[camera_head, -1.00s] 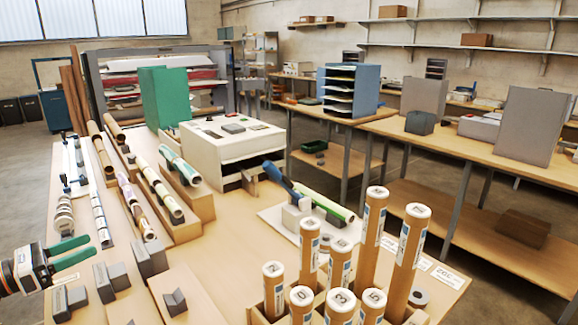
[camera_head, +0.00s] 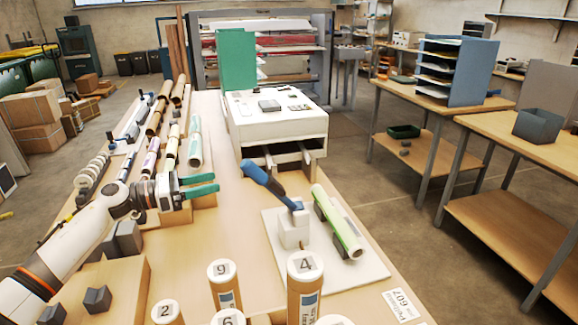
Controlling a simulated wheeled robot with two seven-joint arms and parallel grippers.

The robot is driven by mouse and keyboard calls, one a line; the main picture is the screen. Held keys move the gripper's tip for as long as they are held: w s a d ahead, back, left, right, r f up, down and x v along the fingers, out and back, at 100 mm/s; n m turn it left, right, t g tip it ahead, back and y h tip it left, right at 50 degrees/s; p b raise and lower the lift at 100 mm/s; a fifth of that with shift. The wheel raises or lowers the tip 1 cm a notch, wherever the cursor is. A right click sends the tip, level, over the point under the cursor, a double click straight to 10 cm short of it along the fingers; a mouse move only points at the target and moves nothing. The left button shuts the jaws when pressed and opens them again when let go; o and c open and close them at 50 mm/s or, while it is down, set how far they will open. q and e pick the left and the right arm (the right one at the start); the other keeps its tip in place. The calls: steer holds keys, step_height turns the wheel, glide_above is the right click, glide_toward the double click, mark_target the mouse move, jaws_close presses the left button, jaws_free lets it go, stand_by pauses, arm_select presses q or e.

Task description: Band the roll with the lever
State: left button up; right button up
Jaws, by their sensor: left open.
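A banding tool stands on a white base plate (camera_head: 345,278). Its blue lever (camera_head: 268,184) slants up to the left from a white block (camera_head: 293,229). A light green roll (camera_head: 337,222) lies tilted in the picture on dark grey supports, right of the block. My left gripper (camera_head: 216,184) has green fingers pointing right. It is open and empty, left of the lever and apart from it. My right gripper is not in view.
A white machine (camera_head: 277,122) with a green panel (camera_head: 237,60) stands behind the lever. Several rolls lie in wooden racks (camera_head: 203,199) on the left. Numbered tubes (camera_head: 304,285) stand upright at the front. Bare table lies between my left gripper and the lever.

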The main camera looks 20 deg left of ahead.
mark_target(255, 173)
arm_select(q)
steer(key=p+x, duration=0.4)
steer(key=x, duration=0.7)
steer(key=shift+r+p, duration=0.1)
steer(key=shift+p, duration=0.3)
steer(key=shift+w+d, duration=0.3)
steer(key=shift+d, duration=0.05)
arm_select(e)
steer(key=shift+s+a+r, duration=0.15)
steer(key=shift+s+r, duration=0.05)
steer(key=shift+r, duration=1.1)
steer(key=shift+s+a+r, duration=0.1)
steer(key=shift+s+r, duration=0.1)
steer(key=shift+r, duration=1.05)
arm_select(q)
jaws_close()
